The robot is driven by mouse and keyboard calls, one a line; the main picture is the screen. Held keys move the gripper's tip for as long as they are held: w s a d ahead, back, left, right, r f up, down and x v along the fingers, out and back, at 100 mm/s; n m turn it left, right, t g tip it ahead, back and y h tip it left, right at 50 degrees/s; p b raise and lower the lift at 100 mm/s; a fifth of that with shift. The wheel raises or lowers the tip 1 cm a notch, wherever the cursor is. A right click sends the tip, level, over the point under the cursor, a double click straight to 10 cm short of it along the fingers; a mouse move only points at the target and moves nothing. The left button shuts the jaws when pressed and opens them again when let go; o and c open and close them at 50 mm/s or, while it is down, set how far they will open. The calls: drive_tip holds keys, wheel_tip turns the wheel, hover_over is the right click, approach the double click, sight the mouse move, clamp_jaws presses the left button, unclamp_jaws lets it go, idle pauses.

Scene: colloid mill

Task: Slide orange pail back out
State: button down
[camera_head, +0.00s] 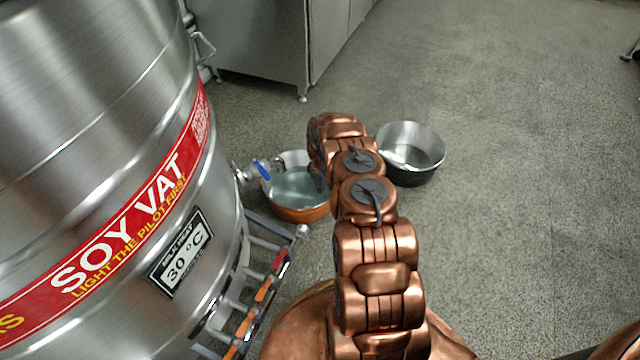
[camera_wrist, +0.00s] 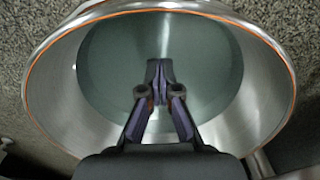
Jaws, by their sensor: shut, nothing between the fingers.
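The orange pail (camera_head: 302,213) stands on the floor by the soy vat (camera_head: 120,130), under the vat's blue-handled tap (camera_head: 262,168). It has a steel inside and holds pale greenish liquid. In the wrist view the pail's orange-edged rim (camera_wrist: 37,62) rings most of the picture. My gripper (camera_wrist: 158,68) shows over the pail's opening, its fingers together and empty. Whether the fingertips touch the pail or the liquid cannot be told. In the head view my copper-coloured arm hides the gripper and the pail's right edge.
A second pail, black outside with a steel inside (camera_head: 410,150), stands on the floor to the right of my arm. A burner rack with orange parts (camera_head: 262,290) lies below the vat. A steel cabinet (camera_head: 270,45) stands behind.

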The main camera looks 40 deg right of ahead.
wheel_tip(320, 180, down, 2)
drive_tip(key=shift+s+d+f, duration=0.1)
drive_tip(key=shift+s+d+b, duration=0.45)
drive_tip(key=shift+s+d, duration=0.05)
drive_tip(key=shift+s, duration=0.3)
drive_tip(key=shift+s+d+b, duration=0.4)
drive_tip(key=shift+s+d, duration=0.05)
drive_tip(key=shift+s, duration=0.35)
